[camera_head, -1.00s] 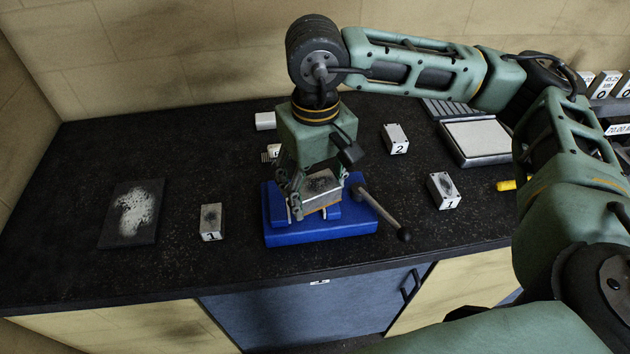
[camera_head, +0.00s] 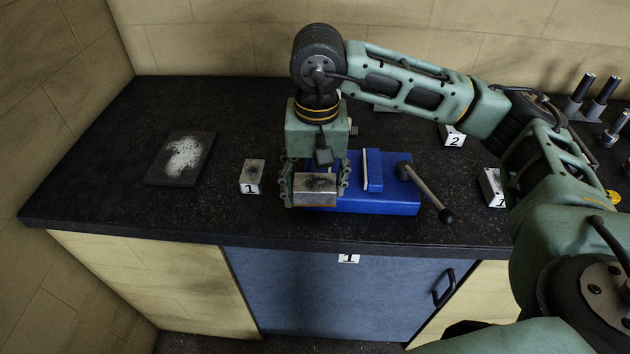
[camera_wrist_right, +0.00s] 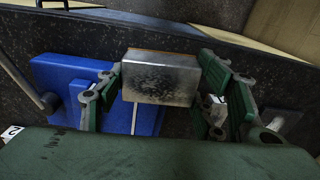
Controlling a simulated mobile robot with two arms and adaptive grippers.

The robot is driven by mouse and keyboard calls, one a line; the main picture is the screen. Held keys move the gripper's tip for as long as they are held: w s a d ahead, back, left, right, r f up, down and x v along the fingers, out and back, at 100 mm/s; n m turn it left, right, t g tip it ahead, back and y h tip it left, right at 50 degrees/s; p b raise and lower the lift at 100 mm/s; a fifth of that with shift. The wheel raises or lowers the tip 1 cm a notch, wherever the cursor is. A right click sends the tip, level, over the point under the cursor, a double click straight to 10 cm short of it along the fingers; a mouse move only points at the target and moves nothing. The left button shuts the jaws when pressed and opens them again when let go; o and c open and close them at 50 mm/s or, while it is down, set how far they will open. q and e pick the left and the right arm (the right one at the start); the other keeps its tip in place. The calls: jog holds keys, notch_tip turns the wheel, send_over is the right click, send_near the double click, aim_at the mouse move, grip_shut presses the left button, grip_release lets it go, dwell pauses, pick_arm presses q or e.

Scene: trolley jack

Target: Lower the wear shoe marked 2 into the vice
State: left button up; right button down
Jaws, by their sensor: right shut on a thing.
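My right gripper (camera_head: 316,190) is shut on a metal block (camera_head: 316,184) with a dark speckled top, one finger on each side. No number shows on this held block (camera_wrist_right: 160,80). It is at the front left of the blue vice (camera_head: 390,202), beside the jaw with the pale strip; whether it touches the vice is unclear. The gripper hides the vice's left part. In the wrist view the vice (camera_wrist_right: 55,75) is left of the block. A block marked 2 (camera_head: 453,138) sits at the back right, partly behind my arm. My left gripper is out of view.
The vice handle (camera_head: 425,192) sticks out to the right. A dark plate with a white patch (camera_head: 182,158) lies at the left. The front-left bench top is clear.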

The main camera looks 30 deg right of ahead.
jog(key=w+d+r+m+p, duration=0.3)
jog(key=w+d+m, duration=0.1)
jog(key=m, duration=0.4)
jog(key=m+p, duration=0.4)
jog(key=m, duration=0.7)
send_near(359, 177)
jog(key=w+a+r, duration=0.2)
jog(key=w+r, duration=0.1)
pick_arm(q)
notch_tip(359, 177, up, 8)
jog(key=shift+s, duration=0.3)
pick_arm(e)
jog(key=shift+w+a, duration=0.1)
jog(key=shift+w, duration=0.05)
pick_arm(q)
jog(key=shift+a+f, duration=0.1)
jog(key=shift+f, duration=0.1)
pick_arm(e)
jog(key=shift+f, duration=0.1)
